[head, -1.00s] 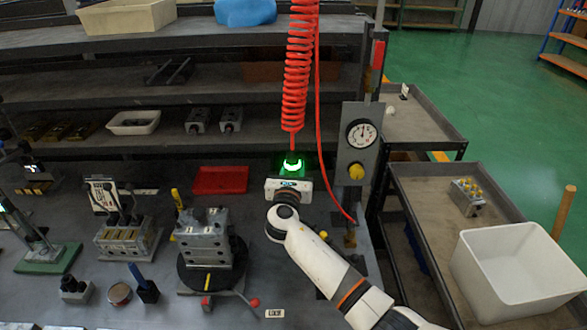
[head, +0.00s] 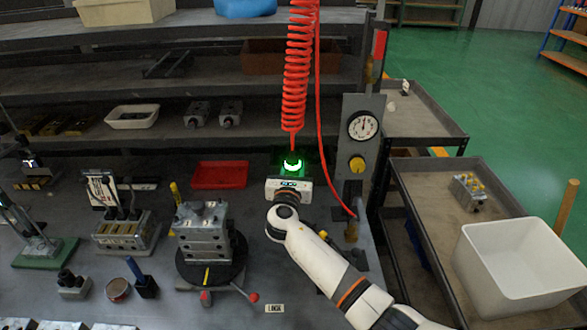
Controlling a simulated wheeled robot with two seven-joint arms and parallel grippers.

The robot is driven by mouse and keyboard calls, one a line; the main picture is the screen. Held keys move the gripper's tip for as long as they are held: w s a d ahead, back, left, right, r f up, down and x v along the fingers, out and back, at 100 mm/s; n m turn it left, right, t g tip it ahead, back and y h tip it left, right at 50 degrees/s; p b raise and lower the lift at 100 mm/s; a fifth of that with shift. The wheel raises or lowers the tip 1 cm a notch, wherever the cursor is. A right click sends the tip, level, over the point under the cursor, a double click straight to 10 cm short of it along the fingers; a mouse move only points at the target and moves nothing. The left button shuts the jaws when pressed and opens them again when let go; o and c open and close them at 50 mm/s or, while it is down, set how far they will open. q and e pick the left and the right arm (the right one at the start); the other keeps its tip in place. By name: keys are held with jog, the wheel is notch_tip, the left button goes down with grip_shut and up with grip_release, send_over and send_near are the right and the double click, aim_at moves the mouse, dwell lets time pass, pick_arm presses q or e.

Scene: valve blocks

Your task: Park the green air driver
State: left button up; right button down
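The green air driver (head: 292,164) hangs upright under the coiled red hose (head: 296,75), in the middle of the head view. My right gripper (head: 289,185) is at the driver's lower end, with its arm coming in from the lower right. The gripper's body hides its fingers and most of the driver, so I cannot tell whether it is shut on it. My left gripper is not in view.
A valve block (head: 203,232) stands on a round black turntable with red-knobbed handles. A panel with a gauge (head: 362,126) and yellow knob is right of the hose. A red tray (head: 220,175) lies behind. A white bin (head: 520,265) sits on the right cart.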

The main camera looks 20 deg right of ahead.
jog(key=shift+f+b, duration=0.85)
jog(key=shift+f, duration=0.2)
jog(key=c, duration=0.9)
grip_release()
jog(key=shift+s+f, duration=0.1)
jog(key=shift+f, duration=0.15)
jog(key=v, duration=1.2)
jog(key=shift+r+b, duration=0.3)
jog(key=shift+r, duration=0.1)
